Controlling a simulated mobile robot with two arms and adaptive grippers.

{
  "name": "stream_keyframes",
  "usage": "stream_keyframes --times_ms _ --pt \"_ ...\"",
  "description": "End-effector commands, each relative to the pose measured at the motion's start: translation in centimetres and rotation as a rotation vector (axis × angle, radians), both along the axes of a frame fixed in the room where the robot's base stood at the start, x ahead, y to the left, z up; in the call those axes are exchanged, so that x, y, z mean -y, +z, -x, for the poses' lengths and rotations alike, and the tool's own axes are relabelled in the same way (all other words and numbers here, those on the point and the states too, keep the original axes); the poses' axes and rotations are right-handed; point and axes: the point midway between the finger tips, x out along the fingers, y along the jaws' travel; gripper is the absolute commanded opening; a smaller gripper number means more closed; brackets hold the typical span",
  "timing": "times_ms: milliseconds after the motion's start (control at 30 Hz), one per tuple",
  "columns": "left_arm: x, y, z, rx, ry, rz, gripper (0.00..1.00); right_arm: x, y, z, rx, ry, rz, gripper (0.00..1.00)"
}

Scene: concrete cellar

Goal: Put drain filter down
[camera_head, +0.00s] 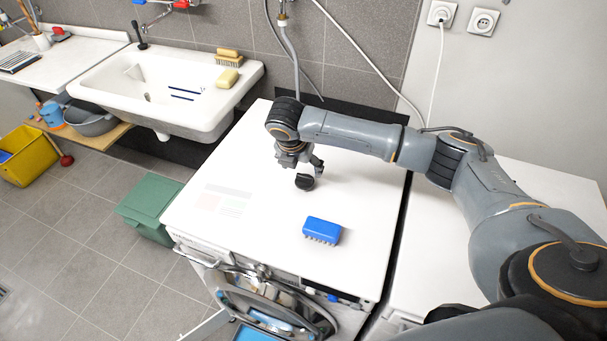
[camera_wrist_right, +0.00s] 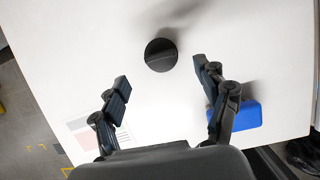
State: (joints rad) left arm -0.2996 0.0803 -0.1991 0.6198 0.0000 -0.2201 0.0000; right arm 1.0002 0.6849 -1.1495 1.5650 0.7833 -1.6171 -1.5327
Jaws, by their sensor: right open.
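The drain filter (camera_head: 305,182) is a small round black piece on the white top of the washing machine (camera_head: 240,215). In the right wrist view the drain filter (camera_wrist_right: 161,55) lies beyond the fingertips, with white surface between it and both fingers. My right gripper (camera_head: 304,163) hangs just above and behind it in the head view. In the wrist view the right gripper (camera_wrist_right: 163,80) has its two fingers spread wide with nothing between them. My left gripper is not in view.
A blue brush (camera_head: 322,230) lies on the machine top near its front edge; it also shows in the wrist view (camera_wrist_right: 240,115). The machine's round door (camera_head: 270,305) hangs open below. A sink (camera_head: 165,85) stands at the left, and a green bin (camera_head: 150,205) on the floor.

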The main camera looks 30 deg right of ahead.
Motion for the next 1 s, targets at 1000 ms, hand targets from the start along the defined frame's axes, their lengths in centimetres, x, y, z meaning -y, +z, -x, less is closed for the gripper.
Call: stream_keyframes --times_ms 1000 --pt "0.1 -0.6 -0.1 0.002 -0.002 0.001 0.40 -1.4 4.9 1.2 -0.001 0.000 -0.001 0.74"
